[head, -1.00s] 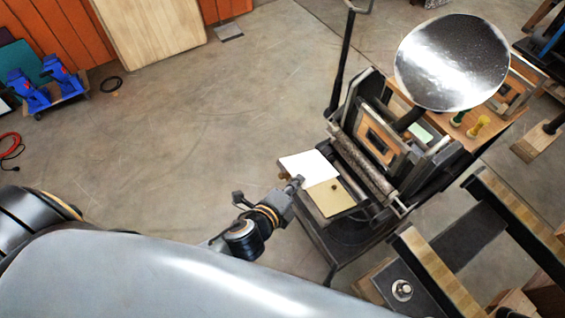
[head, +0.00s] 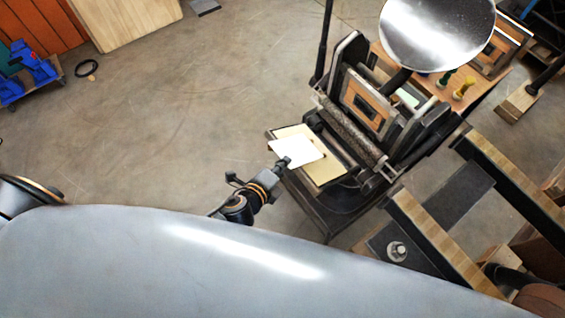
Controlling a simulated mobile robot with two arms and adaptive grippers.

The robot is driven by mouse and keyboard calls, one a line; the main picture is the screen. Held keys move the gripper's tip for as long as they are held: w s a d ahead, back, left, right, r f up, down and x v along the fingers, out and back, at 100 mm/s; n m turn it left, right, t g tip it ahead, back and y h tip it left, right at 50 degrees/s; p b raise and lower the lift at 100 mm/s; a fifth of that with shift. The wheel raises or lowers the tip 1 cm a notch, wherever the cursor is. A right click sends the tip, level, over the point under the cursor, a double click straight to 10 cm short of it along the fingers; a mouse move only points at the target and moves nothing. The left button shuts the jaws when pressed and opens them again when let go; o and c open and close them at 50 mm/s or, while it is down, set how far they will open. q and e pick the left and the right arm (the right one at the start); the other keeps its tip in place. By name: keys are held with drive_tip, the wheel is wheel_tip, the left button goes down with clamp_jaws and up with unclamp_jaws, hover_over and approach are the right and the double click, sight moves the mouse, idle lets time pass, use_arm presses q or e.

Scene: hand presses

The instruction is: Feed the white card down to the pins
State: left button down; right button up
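The white card (head: 297,150) lies flat over the cream sheet (head: 325,172) on the platen of the hand press (head: 365,105). My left gripper (head: 282,163) is at the card's near-left edge, its fingertips meeting that edge. It looks shut on the card, though the fingertips are very small here. A small dark spot shows at the card's right edge, by the cream sheet; I cannot tell whether it is a pin or whether the card touches it. My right gripper is not in view.
The press's round ink disc (head: 437,30) stands above the type bed, with a roller (head: 350,130) beyond the platen. A wooden-topped frame (head: 420,225) stands at the right. Two small coloured-handled tools stand on the bench behind.

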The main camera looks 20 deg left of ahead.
use_arm(q)
wheel_tip(320, 180, down, 6)
drive_tip(key=w+d+b, duration=0.1)
drive_tip(key=w+b, duration=0.1)
drive_tip(key=b, duration=0.2)
drive_tip(key=shift+d+r+b, duration=0.15)
drive_tip(key=shift+d+b, duration=0.1)
drive_tip(key=shift+b, duration=0.05)
drive_tip(key=c, duration=1.4)
unclamp_jaws()
drive_tip(key=shift+c, duration=0.2)
drive_tip(key=shift+s+a+r, duration=0.1)
drive_tip(key=shift+s, duration=0.05)
drive_tip(key=shift+c, duration=0.4)
drive_tip(key=shift+s+a+r+p, duration=0.5)
drive_tip(key=shift+s+a, duration=0.1)
drive_tip(key=shift+s, duration=0.15)
drive_tip(key=shift+s+a+r+p, duration=0.45)
drive_tip(key=shift+s+a+r, duration=0.1)
drive_tip(key=shift+s, duration=0.15)
